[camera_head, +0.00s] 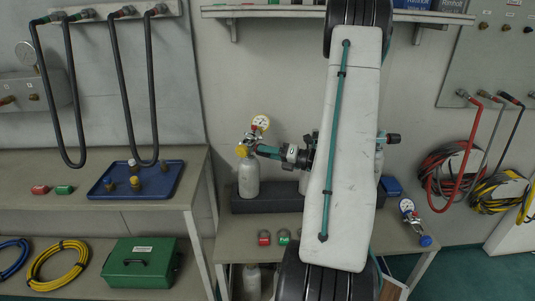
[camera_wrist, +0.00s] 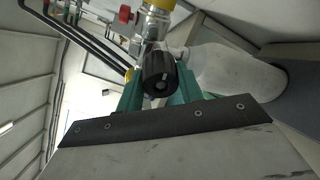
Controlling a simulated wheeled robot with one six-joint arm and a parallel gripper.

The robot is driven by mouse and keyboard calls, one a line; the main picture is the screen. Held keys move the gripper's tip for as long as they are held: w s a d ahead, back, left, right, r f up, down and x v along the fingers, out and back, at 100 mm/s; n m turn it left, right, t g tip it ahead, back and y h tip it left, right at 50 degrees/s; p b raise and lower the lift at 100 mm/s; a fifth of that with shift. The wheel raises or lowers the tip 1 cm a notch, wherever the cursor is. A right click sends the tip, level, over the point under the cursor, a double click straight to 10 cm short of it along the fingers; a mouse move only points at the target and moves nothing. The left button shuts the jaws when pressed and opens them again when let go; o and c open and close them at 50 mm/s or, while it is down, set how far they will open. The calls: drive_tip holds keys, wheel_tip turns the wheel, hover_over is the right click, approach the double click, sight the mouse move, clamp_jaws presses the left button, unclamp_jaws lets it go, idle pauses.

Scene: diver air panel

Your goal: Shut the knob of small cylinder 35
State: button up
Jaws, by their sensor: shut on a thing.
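A small pale cylinder (camera_head: 249,178) stands upright at the left end of a dark rack on the middle bench. It has a yellow fitting and a round gauge (camera_head: 260,123) at its top. No number is readable on it. My gripper (camera_head: 262,151) reaches it from the right at valve height. In the wrist view its teal fingers (camera_wrist: 158,88) are closed around a black knob (camera_wrist: 158,72), one on each side. The cylinder's pale body (camera_wrist: 235,72) lies to the right there, and a yellow fitting (camera_wrist: 158,5) shows above the knob.
My arm hides much of the dark rack (camera_head: 270,198) and other cylinders. A blue tray (camera_head: 105,190) with small fittings lies on the left bench. A loose gauge (camera_head: 407,207) lies right of my arm. Black hoses (camera_head: 125,80) hang at left, a shelf (camera_head: 270,10) is above.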

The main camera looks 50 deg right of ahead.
drive_tip(key=shift+m, duration=0.5)
drive_tip(key=o, duration=1)
drive_tip(key=shift+s, duration=0.1)
drive_tip(key=v, duration=0.7)
drive_tip(key=shift+s+d, duration=0.15)
drive_tip(key=shift+s, duration=0.1)
